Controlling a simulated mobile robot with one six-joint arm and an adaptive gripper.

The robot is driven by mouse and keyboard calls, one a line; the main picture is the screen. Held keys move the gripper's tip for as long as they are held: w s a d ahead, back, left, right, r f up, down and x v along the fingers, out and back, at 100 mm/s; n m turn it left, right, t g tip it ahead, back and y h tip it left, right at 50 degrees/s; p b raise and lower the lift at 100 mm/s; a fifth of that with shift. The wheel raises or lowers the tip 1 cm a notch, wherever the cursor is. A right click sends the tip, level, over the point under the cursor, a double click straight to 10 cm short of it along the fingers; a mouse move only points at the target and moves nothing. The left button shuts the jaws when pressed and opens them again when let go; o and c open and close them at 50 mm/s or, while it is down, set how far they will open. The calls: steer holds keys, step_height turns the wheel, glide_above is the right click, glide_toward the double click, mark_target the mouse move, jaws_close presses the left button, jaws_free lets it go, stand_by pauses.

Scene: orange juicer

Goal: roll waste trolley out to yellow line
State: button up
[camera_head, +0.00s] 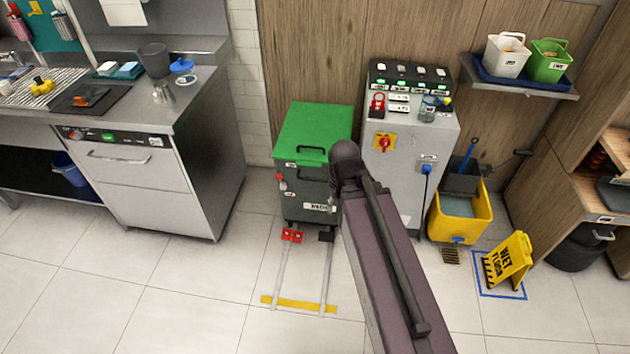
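The waste trolley (309,203) is a dark grey bin with a green lid (316,131). It stands against the wall between the steel counter and a grey cabinet. The lid is shut, with a dark handle bar along its front edge. Two pale floor rails (279,270) run forward from under the trolley, with a red block (291,235) on the left rail by its front. The yellow line (299,304) crosses the front end of the rails, well apart from the trolley. My dark arm reaches up from the bottom and overlaps the trolley's right side. My gripper's fingers are not visible.
A grey control cabinet (410,150) with a red switch stands right of the trolley. A yellow mop bucket (464,212) and a yellow wet floor sign (508,260) stand farther right. A steel dishwasher (140,185) is at left.

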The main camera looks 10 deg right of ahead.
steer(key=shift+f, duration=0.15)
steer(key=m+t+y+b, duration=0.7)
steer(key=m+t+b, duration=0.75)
steer(key=b, duration=3.75)
glide_toward(317, 181)
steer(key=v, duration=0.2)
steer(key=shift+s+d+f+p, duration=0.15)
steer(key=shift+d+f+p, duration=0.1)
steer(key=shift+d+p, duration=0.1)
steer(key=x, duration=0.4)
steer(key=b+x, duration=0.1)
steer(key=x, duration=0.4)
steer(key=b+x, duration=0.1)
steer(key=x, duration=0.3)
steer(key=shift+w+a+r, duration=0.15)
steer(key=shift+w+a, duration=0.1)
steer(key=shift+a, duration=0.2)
